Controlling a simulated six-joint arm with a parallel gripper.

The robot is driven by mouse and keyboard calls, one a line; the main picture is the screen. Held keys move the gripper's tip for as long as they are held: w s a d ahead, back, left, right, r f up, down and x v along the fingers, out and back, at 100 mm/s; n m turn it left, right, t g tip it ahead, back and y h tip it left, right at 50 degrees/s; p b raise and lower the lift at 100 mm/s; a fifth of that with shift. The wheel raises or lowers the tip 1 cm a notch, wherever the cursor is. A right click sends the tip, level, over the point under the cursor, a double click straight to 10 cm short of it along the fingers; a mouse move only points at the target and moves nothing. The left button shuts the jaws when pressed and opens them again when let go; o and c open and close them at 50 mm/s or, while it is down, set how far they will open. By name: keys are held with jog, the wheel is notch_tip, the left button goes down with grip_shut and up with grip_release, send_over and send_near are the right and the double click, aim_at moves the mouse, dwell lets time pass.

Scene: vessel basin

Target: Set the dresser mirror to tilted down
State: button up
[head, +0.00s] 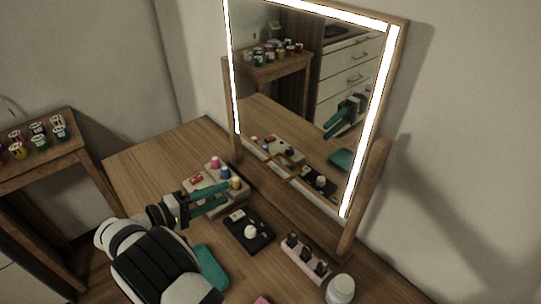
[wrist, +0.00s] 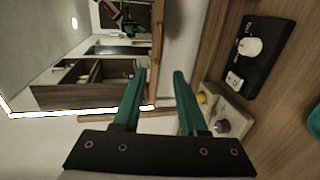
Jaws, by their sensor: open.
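The dresser mirror (head: 290,75) stands at the back of the wooden dresser in the head view. It has a wooden frame with a lit white strip and sits between two wooden posts (head: 365,195). Its glass reflects the dresser top and my gripper. In the wrist view the mirror (wrist: 60,60) fills the left side, with its lit edge at the lower left. My gripper (head: 228,193) has teal fingers and is open and empty, in front of the mirror and apart from it. In the wrist view the fingers (wrist: 159,72) are spread with nothing between them.
A light tray of small bottles (head: 207,176) is beside my gripper. A black tray with a white jar (head: 248,232), a pink holder (head: 305,262), a white jar (head: 340,289) and a teal item (head: 211,268) are on the dresser. A side shelf with jars (head: 35,150) stands left.

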jog(key=x, duration=1.5)
jog(key=shift+w, duration=0.25)
jog(key=shift+d+f, duration=0.1)
grip_shut()
dwell(0.4)
